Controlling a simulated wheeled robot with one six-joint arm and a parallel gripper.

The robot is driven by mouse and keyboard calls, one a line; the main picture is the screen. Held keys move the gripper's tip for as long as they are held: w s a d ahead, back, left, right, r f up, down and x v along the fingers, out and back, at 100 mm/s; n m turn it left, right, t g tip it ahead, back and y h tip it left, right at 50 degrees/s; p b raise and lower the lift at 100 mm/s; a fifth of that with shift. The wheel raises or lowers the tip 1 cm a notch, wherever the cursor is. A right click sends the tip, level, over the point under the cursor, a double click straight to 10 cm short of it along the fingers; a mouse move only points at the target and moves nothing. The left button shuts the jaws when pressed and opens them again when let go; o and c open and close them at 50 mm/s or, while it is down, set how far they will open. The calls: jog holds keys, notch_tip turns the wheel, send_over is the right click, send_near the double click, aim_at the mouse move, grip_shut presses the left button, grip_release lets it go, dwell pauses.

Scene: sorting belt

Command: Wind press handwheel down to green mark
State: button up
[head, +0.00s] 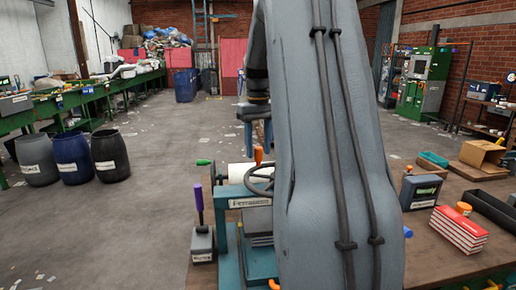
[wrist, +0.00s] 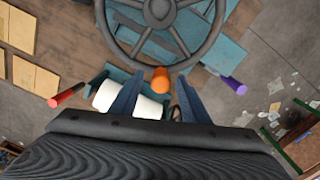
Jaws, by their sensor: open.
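The press (head: 228,250) is a teal frame on the bench, partly hidden behind my arm. Its dark handwheel (head: 258,180) carries an upright orange knob (head: 258,155). In the wrist view the spoked handwheel (wrist: 172,50) fills the top, with the orange knob (wrist: 160,82) on the near part of its rim. My gripper (wrist: 161,76) is open, with one blue finger on each side of the knob and visible gaps between. In the head view my gripper (head: 258,143) points down over the knob. I cannot make out a green mark.
A purple-handled tool (head: 199,203) stands at the bench's left end. A dark box (head: 421,191) and red-and-white stack (head: 459,229) sit on the right.

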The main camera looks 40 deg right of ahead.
jog(key=shift+f, duration=0.6)
grip_shut()
